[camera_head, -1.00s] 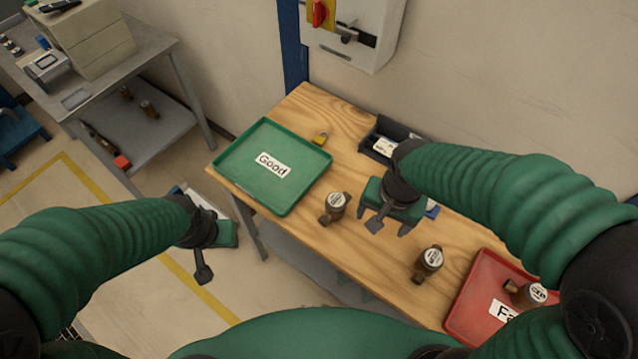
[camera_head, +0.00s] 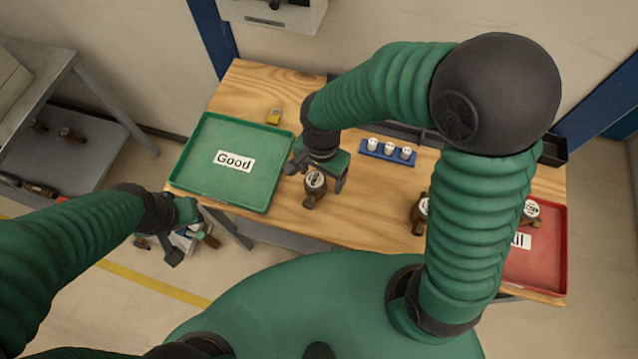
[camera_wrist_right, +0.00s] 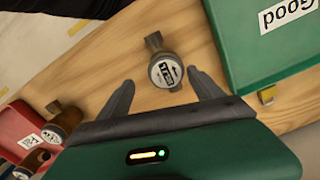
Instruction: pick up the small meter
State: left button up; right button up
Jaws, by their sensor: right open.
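A small brown meter with a white round dial (camera_head: 315,186) stands on the wooden table, just right of the green tray. It also shows in the right wrist view (camera_wrist_right: 165,71), ahead of and between my fingertips. My right gripper (camera_head: 318,170) is open and empty, above and just behind this meter in the head view. Another meter (camera_head: 420,212) stands further right, partly hidden by my right arm. A third meter (camera_head: 531,212) is at the red tray. My left gripper (camera_head: 184,235) hangs left of the table's front edge; its finger gap is unclear.
The green tray labelled Good (camera_head: 198,190) is at the table's left. A yellow padlock (camera_head: 274,116) lies behind it. A blue holder with white pieces (camera_head: 388,157) and a dark bin (camera_head: 553,152) are at the back. The red tray (camera_head: 553,262) is at right. Bare wood (camera_head: 365,225) lies between the meters.

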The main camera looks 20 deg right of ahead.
jog(key=f, duration=0.1)
jog(key=a+f, duration=0.1)
jog(key=f, duration=0.1)
jog(key=a+f, duration=0.1)
jog(key=shift+a+f, duration=0.2)
jog(key=shift+f, duration=0.1)
jog(key=shift+w+d+f, duration=0.1)
jog(key=shift+d+f, duration=0.05)
jog(key=shift+f, duration=0.2)
jog(key=shift+w+d+f, duration=0.15)
jog(key=shift+w+d, duration=0.05)
jog(key=shift+d, duration=0.5)
jog(key=shift+c, duration=0.5)
jog(key=shift+s, duration=0.1)
jog(key=shift+c, duration=2.4)
jog(key=shift+a, duration=0.45)
jog(key=c, duration=0.5)
jog(key=shift+a, duration=0.1)
jog(key=c, duration=0.4)
grip_shut()
pick_arm(q)
jog(key=shift+s+a+f, duration=0.1)
jog(key=shift+s+a, duration=0.05)
jog(key=shift+a, duration=0.3)
pick_arm(e)
jog(key=shift+d, duration=0.4)
